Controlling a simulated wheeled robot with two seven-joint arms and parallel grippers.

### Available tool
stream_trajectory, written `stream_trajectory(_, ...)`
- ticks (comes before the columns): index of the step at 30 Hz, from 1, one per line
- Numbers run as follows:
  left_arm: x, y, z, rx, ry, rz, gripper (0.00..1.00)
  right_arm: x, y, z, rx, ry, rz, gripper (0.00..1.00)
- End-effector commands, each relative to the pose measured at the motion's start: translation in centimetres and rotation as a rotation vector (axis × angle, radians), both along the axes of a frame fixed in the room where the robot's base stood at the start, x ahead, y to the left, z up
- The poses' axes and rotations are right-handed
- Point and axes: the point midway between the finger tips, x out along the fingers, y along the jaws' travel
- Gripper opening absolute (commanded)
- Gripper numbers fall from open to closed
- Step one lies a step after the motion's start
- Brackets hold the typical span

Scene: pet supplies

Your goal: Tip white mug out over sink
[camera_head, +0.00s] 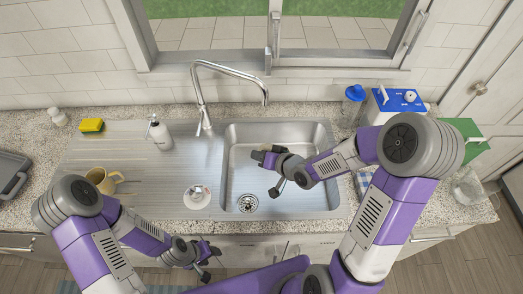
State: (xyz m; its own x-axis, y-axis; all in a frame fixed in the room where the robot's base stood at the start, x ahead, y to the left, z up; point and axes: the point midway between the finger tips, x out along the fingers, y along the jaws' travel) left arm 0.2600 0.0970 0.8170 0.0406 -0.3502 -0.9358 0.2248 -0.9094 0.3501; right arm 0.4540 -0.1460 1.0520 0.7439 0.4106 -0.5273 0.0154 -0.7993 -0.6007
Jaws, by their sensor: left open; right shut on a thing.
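My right gripper (270,168) is over the basin of the steel sink (236,172), below the tap spout. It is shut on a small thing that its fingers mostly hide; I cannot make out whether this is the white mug. A dark and tan patch shows at the fingertips. A white round dish (191,203) with a small greyish thing on it stands on the drainboard, left of the basin. A tan mug (97,175) stands further left. My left gripper (209,263) is open and empty, low in front of the counter edge.
A tall curved tap (202,92) rises behind the basin. A soap bottle (160,135) and a yellow sponge (92,126) are at the back left. A blue-topped bottle (353,100) and a blue-and-white box (399,100) stand right. The basin floor around the drain (247,203) is clear.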

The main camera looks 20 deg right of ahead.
Motion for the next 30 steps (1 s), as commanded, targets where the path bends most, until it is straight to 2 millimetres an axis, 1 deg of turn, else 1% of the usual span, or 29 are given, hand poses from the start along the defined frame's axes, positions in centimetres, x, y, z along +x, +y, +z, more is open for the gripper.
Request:
stream_trajectory(1,0.0,0.0,1.2,0.000,-0.001,0.000,0.50,0.2,0.2,0.7,-0.015,0.025,0.004,0.00)
stream_trajectory(12,0.0,0.0,5.6,0.000,-0.001,0.000,0.50,1.2,0.8,0.6,-0.140,0.251,0.005,0.00)
stream_trajectory(21,0.0,0.0,9.2,0.000,-0.001,0.000,0.50,1.8,1.2,0.6,-0.225,0.403,0.004,0.00)
stream_trajectory(30,0.0,0.0,12.7,0.000,-0.001,0.000,0.50,2.8,1.6,-0.2,-0.371,0.667,0.003,0.00)
